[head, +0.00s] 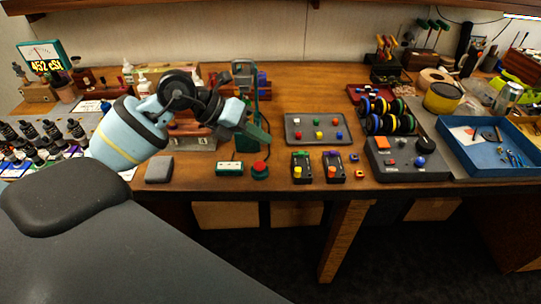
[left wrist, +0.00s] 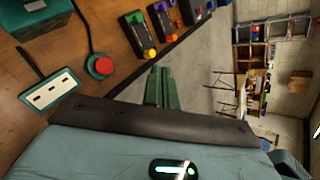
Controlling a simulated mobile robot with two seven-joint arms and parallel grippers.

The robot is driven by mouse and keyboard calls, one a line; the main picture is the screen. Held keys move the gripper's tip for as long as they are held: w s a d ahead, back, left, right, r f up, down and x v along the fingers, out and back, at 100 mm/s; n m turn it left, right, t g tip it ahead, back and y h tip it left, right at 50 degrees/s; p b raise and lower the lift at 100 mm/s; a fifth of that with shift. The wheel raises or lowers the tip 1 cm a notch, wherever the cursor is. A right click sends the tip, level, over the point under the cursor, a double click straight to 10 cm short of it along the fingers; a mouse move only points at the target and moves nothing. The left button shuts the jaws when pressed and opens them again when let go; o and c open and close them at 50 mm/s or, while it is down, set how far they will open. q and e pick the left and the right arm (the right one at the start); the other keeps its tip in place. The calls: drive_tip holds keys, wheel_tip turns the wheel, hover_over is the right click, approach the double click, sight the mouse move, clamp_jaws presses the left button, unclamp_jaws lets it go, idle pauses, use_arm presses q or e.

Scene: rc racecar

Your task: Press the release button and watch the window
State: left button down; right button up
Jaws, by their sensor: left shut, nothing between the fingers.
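The red round button (head: 260,169) sits on a green base near the table's front edge; it also shows in the left wrist view (left wrist: 103,66). Left of it lies a green-framed white panel (head: 229,168) with dark slots, also in the left wrist view (left wrist: 48,94). A green upright stand (head: 245,85) is partly hidden behind my left arm. My right gripper is not in view.
Two small black boxes with coloured knobs (head: 302,168) stand right of the button. A grey tray (head: 293,139) with coloured blocks lies behind them. A dark control box (head: 383,172) and blue tray (head: 463,162) are further right. A lit display (head: 40,57) reads 452 cSt at far left.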

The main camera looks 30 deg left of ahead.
sight(255, 165)
use_arm(q)
drive_tip(key=shift+w+a+r+y, duration=0.3)
drive_tip(key=shift+a, duration=0.3)
drive_tip(key=shift+w+a+r+y, duration=0.25)
drive_tip(key=shift+a+r+y, duration=0.05)
drive_tip(key=shift+a, duration=0.25)
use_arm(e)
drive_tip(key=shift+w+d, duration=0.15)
use_arm(q)
drive_tip(key=shift+f, duration=0.15)
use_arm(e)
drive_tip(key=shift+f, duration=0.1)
